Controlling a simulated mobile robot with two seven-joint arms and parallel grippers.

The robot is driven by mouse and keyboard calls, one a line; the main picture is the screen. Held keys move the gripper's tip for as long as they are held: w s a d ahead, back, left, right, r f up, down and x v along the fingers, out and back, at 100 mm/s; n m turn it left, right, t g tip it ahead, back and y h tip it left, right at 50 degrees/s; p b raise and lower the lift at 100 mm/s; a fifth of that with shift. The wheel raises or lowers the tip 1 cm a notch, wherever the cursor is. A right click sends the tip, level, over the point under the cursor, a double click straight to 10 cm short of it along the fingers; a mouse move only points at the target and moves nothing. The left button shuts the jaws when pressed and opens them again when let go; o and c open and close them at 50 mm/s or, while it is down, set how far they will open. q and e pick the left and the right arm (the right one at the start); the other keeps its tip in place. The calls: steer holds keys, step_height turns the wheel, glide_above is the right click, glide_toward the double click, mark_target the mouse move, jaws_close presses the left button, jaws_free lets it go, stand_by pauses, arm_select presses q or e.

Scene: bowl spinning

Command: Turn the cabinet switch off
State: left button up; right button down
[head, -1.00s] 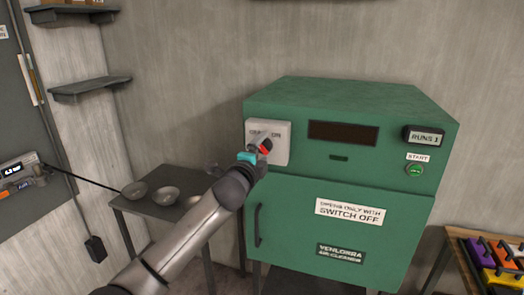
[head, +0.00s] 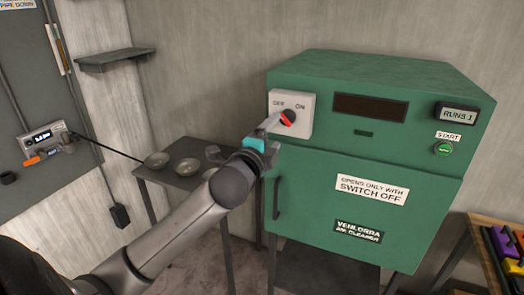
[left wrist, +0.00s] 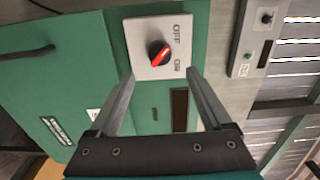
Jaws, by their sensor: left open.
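The cabinet switch is a dark knob with a red bar (head: 287,118) on a pale plate (head: 305,104) marked OFF on the left and ON on the right. The plate is at the upper left of the green cabinet's front (head: 330,160). In the left wrist view, the knob (left wrist: 158,53) lies ahead of my fingertips, between their lines; I cannot tell which mark it points at. My left gripper (head: 243,138) is open and empty, close in front of the switch, and one finger overlaps the plate's lower left. I see no clear contact. My right gripper is not in view.
The cabinet has a door handle (head: 277,198), a green start button (head: 443,149) and a display reading RUNS 1 (head: 459,115). Bowls (head: 187,167) stand on a small table (head: 178,180) to the left. Coloured items (head: 505,243) lie on a bench at the right.

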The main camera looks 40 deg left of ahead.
arm_select(q)
steer(key=b+v, duration=0.1)
steer(key=v, duration=0.6)
stand_by(0.5)
